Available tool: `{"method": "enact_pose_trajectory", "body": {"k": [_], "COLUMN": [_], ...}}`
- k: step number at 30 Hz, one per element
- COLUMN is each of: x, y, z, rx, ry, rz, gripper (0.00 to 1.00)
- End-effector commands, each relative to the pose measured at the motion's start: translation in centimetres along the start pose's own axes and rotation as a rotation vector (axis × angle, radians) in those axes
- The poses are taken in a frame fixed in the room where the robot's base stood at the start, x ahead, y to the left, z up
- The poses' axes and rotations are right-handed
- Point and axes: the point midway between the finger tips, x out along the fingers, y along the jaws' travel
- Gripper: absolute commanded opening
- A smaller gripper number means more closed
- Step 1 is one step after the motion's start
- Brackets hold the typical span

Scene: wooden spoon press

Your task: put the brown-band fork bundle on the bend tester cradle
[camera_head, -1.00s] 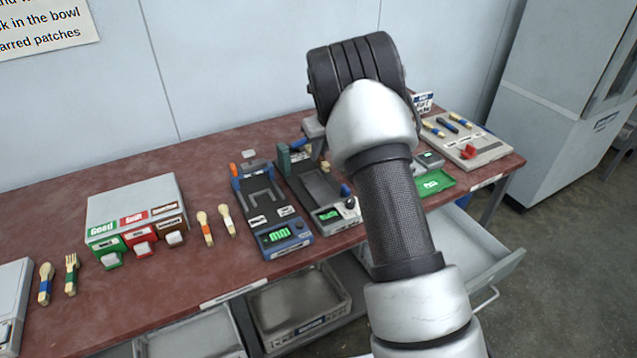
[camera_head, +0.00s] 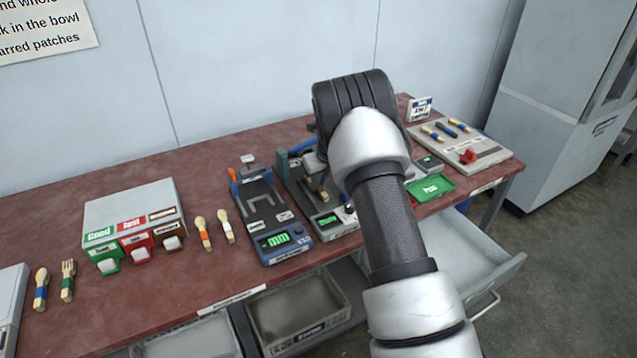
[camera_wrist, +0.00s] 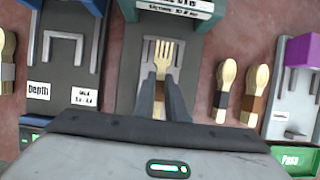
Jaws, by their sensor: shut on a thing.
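The fork bundle (camera_wrist: 163,50) is a pale wooden fork with a brown band, tines pointing up the wrist view. My gripper (camera_wrist: 161,96) is shut on it near the band, with one dark finger on either side. The bundle is over the light forked cradle (camera_wrist: 178,74) of the middle device, a grey plate with a teal block, which I take for the bend tester. I cannot tell whether it touches the cradle. In the head view, the bundle (camera_head: 320,191) shows above the tester (camera_head: 283,165); my arm hides part of the tester.
A blue depth gauge (camera_wrist: 65,70) stands close on the left. Two spoon bundles (camera_wrist: 255,92) lie to the right, before a device with a purple block (camera_wrist: 302,52). A green Pass tray (camera_head: 431,187) and a sorting box (camera_head: 133,213) are on the red bench (camera_head: 60,210).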

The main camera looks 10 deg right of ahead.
Motion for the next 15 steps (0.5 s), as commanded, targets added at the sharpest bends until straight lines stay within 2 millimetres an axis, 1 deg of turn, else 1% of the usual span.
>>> {"method": "enact_pose_trajectory", "body": {"k": [1, 2, 3, 5, 13, 15], "x": [0.23, 0.24, 0.17, 0.17, 0.13, -0.14], "y": [0.01, 0.01, 0.01, 0.01, 0.02, 0.01], "z": [-0.11, -0.11, -0.07, -0.07, -0.06, 0.06], "rx": [0.000, 0.000, 0.000, 0.000, -0.001, -0.001], "ry": [0.001, 0.000, 0.000, 0.000, 0.000, 0.000], "rz": [0.000, 0.000, 0.000, 0.000, 0.000, 0.000], "gripper": [0.00, 0.13, 0.20, 0.30, 0.30, 0.30]}}
